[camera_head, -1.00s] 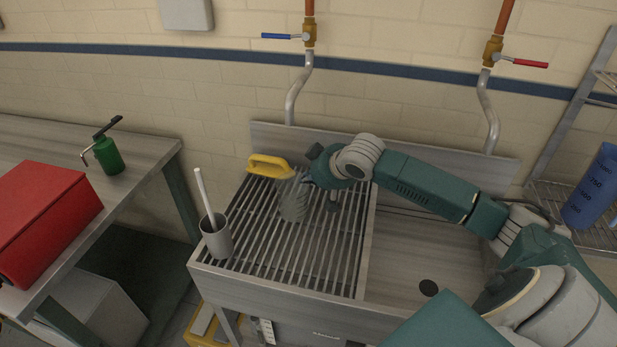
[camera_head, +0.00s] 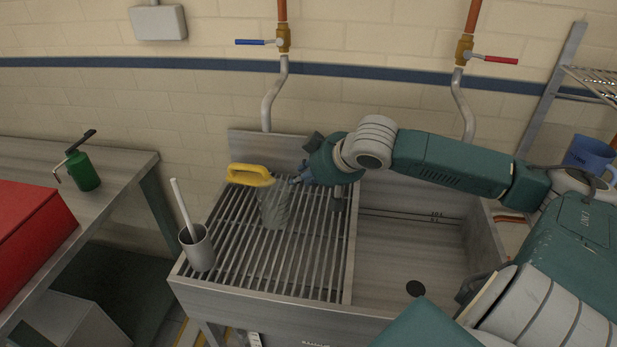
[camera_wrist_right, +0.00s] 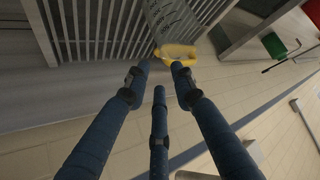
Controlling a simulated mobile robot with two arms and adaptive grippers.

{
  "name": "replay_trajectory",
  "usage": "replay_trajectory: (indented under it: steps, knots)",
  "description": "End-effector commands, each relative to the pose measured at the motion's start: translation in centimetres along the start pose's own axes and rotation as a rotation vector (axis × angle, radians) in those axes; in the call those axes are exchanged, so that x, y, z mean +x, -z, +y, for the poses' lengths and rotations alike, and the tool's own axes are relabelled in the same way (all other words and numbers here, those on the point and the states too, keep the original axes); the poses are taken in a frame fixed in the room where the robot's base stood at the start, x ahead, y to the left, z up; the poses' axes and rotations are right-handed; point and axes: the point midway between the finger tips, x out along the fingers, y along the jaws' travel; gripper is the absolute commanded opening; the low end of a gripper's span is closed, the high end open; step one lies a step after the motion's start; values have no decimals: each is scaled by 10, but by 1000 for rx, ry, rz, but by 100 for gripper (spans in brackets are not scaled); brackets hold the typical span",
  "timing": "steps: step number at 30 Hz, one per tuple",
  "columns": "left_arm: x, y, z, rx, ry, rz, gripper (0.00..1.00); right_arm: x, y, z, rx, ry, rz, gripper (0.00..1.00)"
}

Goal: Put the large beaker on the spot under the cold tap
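The large clear beaker (camera_head: 275,207), with dark markings, stands upright on the slatted drainer of the sink, in front of the cold tap's pipe. It also shows, partly cut off, at the top of the right wrist view (camera_wrist_right: 172,20). The cold tap has a blue lever (camera_head: 250,42), and its grey pipe (camera_head: 268,105) bends down behind the drainer. My right gripper (camera_head: 298,178) is just right of the beaker's upper part. In the wrist view, its blue fingers (camera_wrist_right: 158,72) are apart with nothing between them, and the beaker lies beyond the tips. My left gripper is not in view.
A yellow-handled object (camera_head: 250,175) lies behind the beaker. A grey cup (camera_head: 198,250) holding a white rod stands at the drainer's front left. The sink basin (camera_head: 400,255) on the right is empty. A red-lever tap (camera_head: 490,58) is above it.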

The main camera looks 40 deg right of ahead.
Motion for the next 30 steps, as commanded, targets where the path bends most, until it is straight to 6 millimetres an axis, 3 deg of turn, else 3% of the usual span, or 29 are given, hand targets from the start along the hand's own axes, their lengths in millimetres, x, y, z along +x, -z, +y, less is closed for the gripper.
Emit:
replay_trajectory:
  steps: [12,30]
  knots:
    - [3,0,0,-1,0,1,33,-21,-2,2,5,-2,-5,25]
    - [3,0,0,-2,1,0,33,-25,0,0,2,1,-3,25]
